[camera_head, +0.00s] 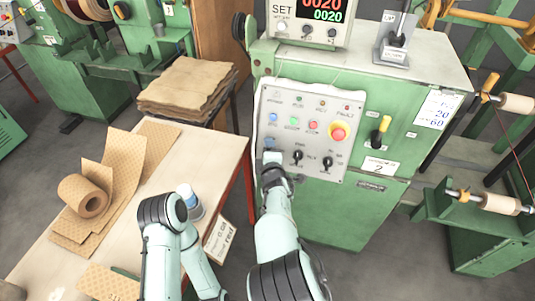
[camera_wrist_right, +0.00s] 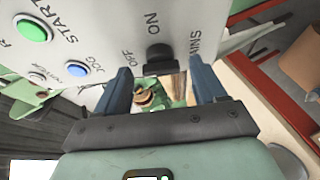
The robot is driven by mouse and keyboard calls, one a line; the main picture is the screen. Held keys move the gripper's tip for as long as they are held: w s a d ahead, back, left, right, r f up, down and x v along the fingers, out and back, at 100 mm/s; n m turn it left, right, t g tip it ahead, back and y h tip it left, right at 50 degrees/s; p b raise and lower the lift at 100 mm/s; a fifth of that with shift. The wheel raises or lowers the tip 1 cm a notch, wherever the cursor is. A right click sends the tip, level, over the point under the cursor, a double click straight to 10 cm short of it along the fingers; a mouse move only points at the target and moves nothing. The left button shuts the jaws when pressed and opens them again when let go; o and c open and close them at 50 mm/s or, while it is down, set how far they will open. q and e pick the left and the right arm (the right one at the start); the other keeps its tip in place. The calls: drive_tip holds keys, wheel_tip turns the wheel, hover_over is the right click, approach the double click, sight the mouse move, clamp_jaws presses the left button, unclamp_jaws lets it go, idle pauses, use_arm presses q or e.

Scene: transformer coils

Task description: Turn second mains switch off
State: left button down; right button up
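The green machine marked 2 (camera_head: 350,215) carries a light grey control panel (camera_head: 335,105). The mains switch (camera_wrist_right: 158,54) is a black knob on the panel, with ON, OFF and MAINS lettering around it in the right wrist view. Which way it points I cannot tell. My right gripper (camera_wrist_right: 162,86) is open and empty, its two blue-grey fingers apart just short of the knob, one to each side. In the head view the right gripper (camera_head: 271,157) is at the panel's lower left and hides the switch. My left arm is low at centre-left; its gripper does not show.
The panel also has a red emergency button (camera_head: 338,132), black rotary switches (camera_head: 297,156) and a green START button (camera_wrist_right: 33,29). A wooden table (camera_head: 205,150) with a paper roll (camera_head: 84,196) and a white-blue container (camera_head: 190,200) stands at left, close to my arms.

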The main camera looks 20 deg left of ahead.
use_arm(q)
drive_tip(key=shift+s+f+b, duration=0.3)
drive_tip(key=shift+f+b, duration=0.25)
drive_tip(key=shift+f, duration=0.05)
drive_tip(key=shift+s+f+b, duration=0.25)
drive_tip(key=shift+f+b, duration=0.25)
drive_tip(key=shift+f, duration=0.1)
use_arm(e)
drive_tip(key=v, duration=1.3)
drive_tip(key=shift+s, duration=0.2)
